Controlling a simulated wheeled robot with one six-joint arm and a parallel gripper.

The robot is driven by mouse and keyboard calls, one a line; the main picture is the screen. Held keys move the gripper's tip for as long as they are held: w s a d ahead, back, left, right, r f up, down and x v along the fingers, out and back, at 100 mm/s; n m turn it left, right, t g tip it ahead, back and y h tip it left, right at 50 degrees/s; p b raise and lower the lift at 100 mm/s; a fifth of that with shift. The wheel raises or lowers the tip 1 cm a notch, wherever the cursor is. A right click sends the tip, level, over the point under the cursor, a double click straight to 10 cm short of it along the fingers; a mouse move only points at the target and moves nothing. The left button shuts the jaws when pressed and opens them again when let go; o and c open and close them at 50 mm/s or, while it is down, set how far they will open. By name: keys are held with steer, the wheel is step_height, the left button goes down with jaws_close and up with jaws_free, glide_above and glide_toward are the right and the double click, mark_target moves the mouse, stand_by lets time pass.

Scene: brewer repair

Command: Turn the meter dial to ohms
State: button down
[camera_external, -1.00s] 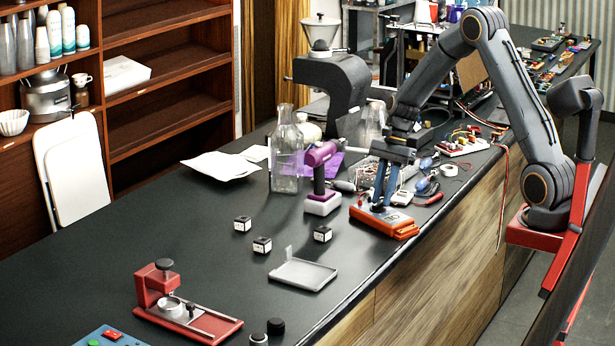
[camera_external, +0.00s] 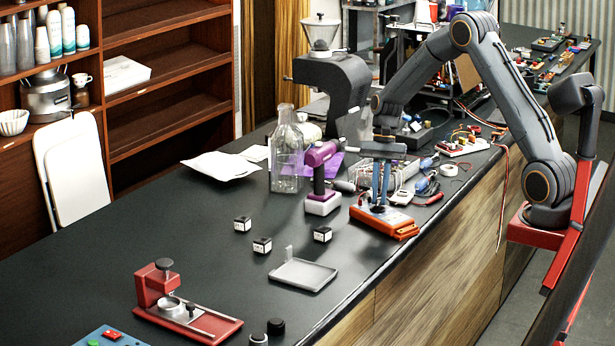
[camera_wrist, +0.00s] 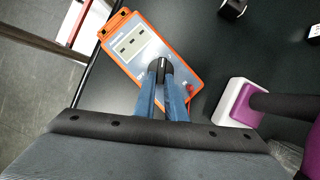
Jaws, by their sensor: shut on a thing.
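The orange meter (camera_external: 384,222) lies flat on the black counter near its front edge. In the wrist view the meter (camera_wrist: 126,57) shows its grey face, a small display with dark marks, and a red spot at the lower right. My gripper (camera_external: 380,203) points down onto the meter's face. In the wrist view my gripper (camera_wrist: 160,73) has its blue fingers close together around the black dial (camera_wrist: 161,65), which shows between the tips. The fingers hide much of the dial, so its setting cannot be read.
A purple and white tool (camera_external: 320,180) stands just left of the meter. Small black cubes (camera_external: 262,245) and a grey tray (camera_external: 303,274) lie farther left. Loose leads and tools (camera_external: 428,187) lie to the right. The counter's front edge is close to the meter.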

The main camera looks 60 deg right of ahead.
steer(key=shift+w+a+n+g+h, duration=0.15)
steer(key=shift+n+g, duration=0.25)
steer(key=shift+n, duration=0.6)
steer(key=shift+w+a+n+g+h, duration=0.15)
steer(key=shift+w+n+g, duration=0.2)
steer(key=shift+n, duration=0.65)
steer(key=shift+d, duration=0.1)
steer(key=c, duration=1.8)
jaws_free()
steer(key=shift+s, duration=0.1)
steer(key=b+v, duration=0.2)
steer(key=v, duration=0.5)
steer(key=shift+r+b, duration=0.35)
